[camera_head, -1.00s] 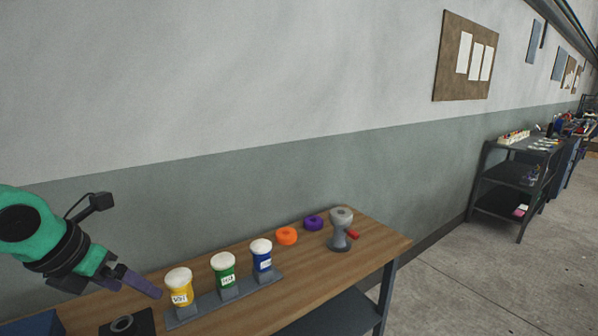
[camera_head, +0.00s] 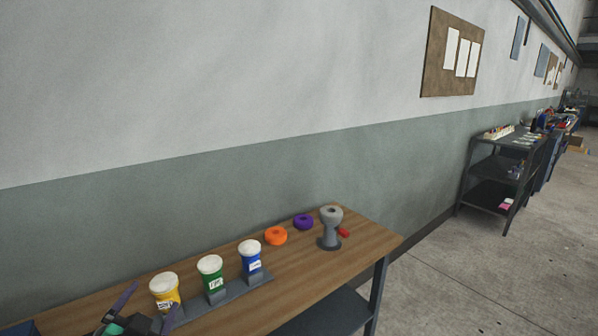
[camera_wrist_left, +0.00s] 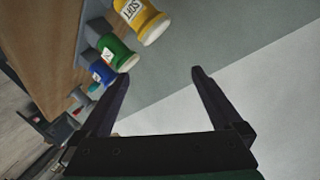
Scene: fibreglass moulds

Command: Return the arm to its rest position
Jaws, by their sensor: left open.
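My left gripper (camera_head: 146,308) shows at the bottom left of the head view, its two dark fingers spread apart with nothing between them. It is beside the yellow jar, at the left end of the row. In the left wrist view the open fingers (camera_wrist_left: 158,82) point toward the wall, and the jars and table lie to the upper left. My right gripper is not in view. Most of my left arm is below the head view's edge.
On the wooden table (camera_head: 330,262) a grey rack (camera_head: 236,290) holds yellow (camera_head: 165,290), green (camera_head: 211,272) and blue (camera_head: 250,257) jars. The wall is close behind; the floor at right is open.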

